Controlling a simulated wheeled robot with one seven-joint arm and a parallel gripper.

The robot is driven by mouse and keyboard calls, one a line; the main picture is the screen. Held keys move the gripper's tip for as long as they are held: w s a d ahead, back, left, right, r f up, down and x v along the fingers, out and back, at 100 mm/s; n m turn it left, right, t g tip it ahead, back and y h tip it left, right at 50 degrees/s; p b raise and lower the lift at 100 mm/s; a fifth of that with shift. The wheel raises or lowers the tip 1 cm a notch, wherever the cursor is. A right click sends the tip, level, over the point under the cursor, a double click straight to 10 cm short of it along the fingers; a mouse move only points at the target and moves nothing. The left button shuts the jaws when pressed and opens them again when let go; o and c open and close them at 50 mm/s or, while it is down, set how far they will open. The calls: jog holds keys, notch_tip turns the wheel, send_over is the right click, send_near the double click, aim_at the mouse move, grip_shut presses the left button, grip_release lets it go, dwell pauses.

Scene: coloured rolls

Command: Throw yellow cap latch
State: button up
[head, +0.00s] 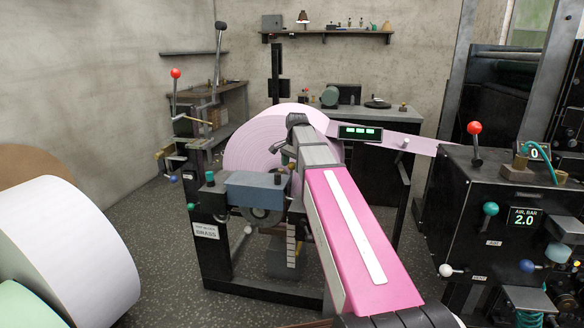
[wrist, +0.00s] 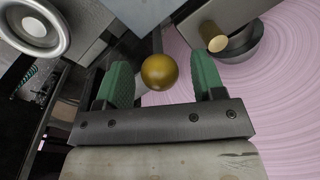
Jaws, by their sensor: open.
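A round yellow-brown knob (wrist: 159,72), which looks like the cap latch's handle, shows in the wrist view between my two green fingers, with a gap on both sides. My gripper (wrist: 163,76) is open and holds nothing. In the head view my gripper (head: 282,147) is at the end of my pink arm, above the blue-grey block (head: 255,188) on the roll stand. I cannot make out the knob clearly there, and my arm hides part of the stand.
The large pink roll (head: 255,135) is right behind my gripper, and its web runs right to a black machine (head: 480,215) with coloured knobs. A brass peg (wrist: 212,37) and a round metal part (wrist: 36,27) are close by. White and brown rolls lie left; floor between is clear.

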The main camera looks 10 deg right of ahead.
jog(key=shift+f, duration=0.45)
grip_shut()
jog(key=s+d+f+y, duration=0.1)
jog(key=s+d+f, duration=0.1)
jog(key=d, duration=0.4)
jog(key=shift+s+t, duration=0.25)
jog(key=shift+t, duration=0.05)
grip_release()
jog(key=shift+y, duration=0.3)
